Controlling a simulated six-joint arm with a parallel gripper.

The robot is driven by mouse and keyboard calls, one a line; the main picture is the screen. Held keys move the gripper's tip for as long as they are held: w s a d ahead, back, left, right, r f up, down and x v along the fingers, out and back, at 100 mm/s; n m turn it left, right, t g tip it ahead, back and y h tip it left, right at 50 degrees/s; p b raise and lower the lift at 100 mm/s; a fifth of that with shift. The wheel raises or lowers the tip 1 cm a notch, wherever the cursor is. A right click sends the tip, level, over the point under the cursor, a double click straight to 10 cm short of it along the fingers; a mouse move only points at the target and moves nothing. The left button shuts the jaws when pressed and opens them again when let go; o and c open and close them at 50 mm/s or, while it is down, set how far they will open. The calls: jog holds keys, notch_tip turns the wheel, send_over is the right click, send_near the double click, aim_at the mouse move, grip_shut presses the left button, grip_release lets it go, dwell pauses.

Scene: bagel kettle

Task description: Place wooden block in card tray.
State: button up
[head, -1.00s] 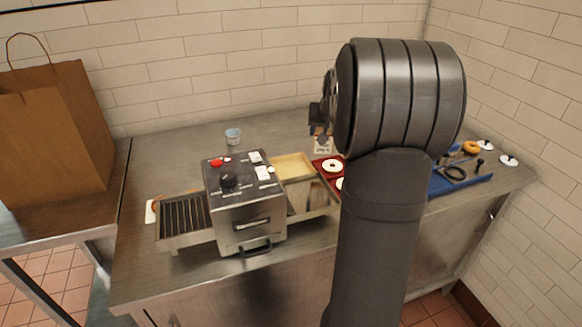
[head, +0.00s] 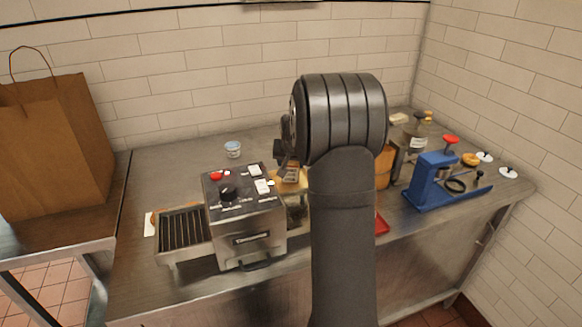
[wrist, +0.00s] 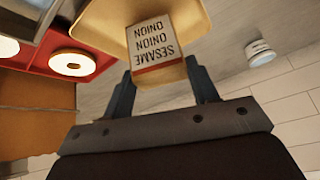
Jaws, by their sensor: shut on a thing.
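My gripper (wrist: 160,66) is shut on the wooden block (wrist: 155,45), a small block whose pale face reads "SESAME ONION ONION". In the wrist view the block sits between the two fingers, in front of a tan-yellow tray (wrist: 100,28). In the head view the block (head: 291,173) shows just left of my arm, in line with the tan tray (head: 288,187) behind the steel machine. My arm hides much of the gripper and part of the tray there. I cannot tell whether the block touches the tray.
A steel toaster-like machine (head: 245,217) stands in front of the tray. A red tray with white discs (wrist: 72,62) lies beside the tan tray. A small white-blue cup (head: 232,149) is at the back. A blue press (head: 430,180) stands right, a paper bag (head: 55,145) left.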

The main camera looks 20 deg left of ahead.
jog(key=shift+f, duration=0.95)
jog(key=o, duration=1.2)
jog(key=shift+f, duration=0.1)
jog(key=shift+s+r, duration=0.1)
jog(key=shift+r, duration=0.35)
jog(key=v, duration=1.1)
jog(key=shift+d, duration=0.2)
jog(key=shift+s, duration=0.15)
jog(key=x, duration=1.2)
jog(key=shift+a+r, duration=0.1)
jog(key=shift+r, duration=2)
